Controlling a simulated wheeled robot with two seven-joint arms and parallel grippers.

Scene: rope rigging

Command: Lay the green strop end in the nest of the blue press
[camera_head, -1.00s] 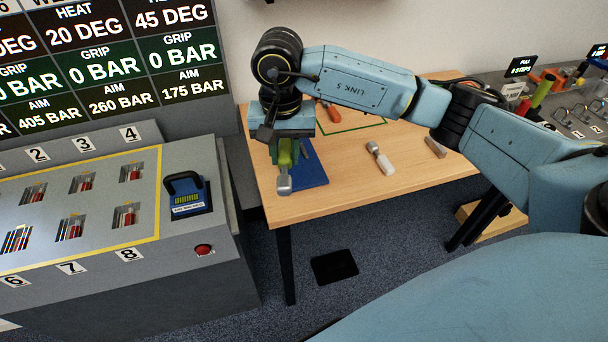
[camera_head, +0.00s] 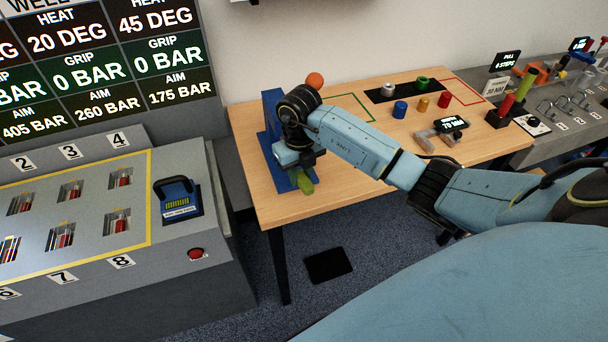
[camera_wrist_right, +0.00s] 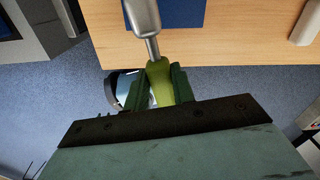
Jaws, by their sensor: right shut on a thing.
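My right gripper (camera_head: 303,181) is shut on the green strop end (camera_head: 305,186), at the left front edge of the wooden table. In the right wrist view, the jaws (camera_wrist_right: 160,88) grip its green body (camera_wrist_right: 158,75), and a grey metal piece (camera_wrist_right: 144,20) extends from it towards the table. What seems to be the blue press (camera_head: 271,112) stands at the table's left side, an upright on a blue base. My right forearm and wrist cover much of it, and its nest cannot be made out. A blue surface (camera_wrist_right: 178,12) shows beside the metal piece. My left gripper is out of view.
The wooden table (camera_head: 262,204) has coloured cylinders, including a blue one (camera_head: 400,108) and a red one (camera_head: 444,99), towards its back. An orange ball (camera_head: 314,80) is near the press. A grey counter (camera_head: 140,250) with numbered slots stands left, beyond a gap.

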